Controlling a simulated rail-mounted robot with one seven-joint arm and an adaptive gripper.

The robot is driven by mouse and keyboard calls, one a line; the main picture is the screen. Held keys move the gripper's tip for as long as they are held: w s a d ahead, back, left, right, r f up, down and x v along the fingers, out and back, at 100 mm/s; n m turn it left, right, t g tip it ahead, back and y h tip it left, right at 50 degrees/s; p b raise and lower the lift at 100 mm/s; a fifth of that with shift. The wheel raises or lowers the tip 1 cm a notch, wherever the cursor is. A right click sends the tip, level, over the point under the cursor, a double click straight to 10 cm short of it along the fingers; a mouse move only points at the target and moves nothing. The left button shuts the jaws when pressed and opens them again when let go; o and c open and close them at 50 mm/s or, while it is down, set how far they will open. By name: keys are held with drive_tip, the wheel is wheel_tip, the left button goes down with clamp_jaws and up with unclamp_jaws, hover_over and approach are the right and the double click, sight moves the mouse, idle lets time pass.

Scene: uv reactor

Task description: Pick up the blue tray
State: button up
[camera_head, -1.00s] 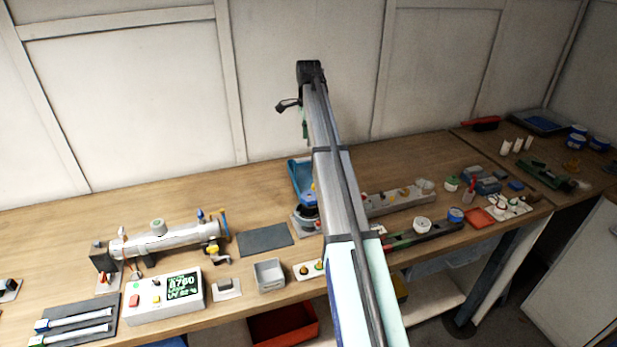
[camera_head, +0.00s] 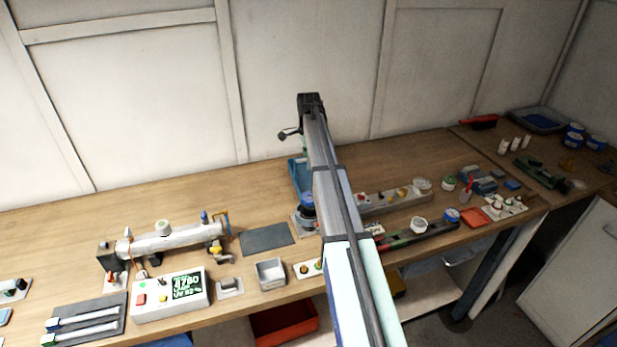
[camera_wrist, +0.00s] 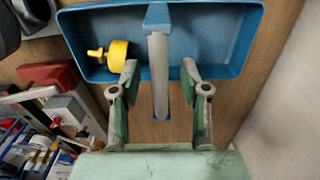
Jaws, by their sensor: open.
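In the wrist view the blue tray (camera_wrist: 214,50) spans the top of the picture. It holds a yellow round part with a small knob (camera_wrist: 117,55) at its left. A grey bar (camera_wrist: 160,75) with a blue upper end crosses the tray's near wall and extends between my fingers. My gripper (camera_wrist: 160,68) is open, its two fingertips apart at the near wall, one on each side of the bar; contact cannot be told. In the head view the tray (camera_head: 297,180) stands on the bench, partly hidden behind my arm, which also hides most of my gripper.
A grey block with parts (camera_head: 400,199) is at right. Another blue tray (camera_head: 535,120) is at the back right. The wall rises behind the bench.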

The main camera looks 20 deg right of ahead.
clamp_jaws()
idle(0.3)
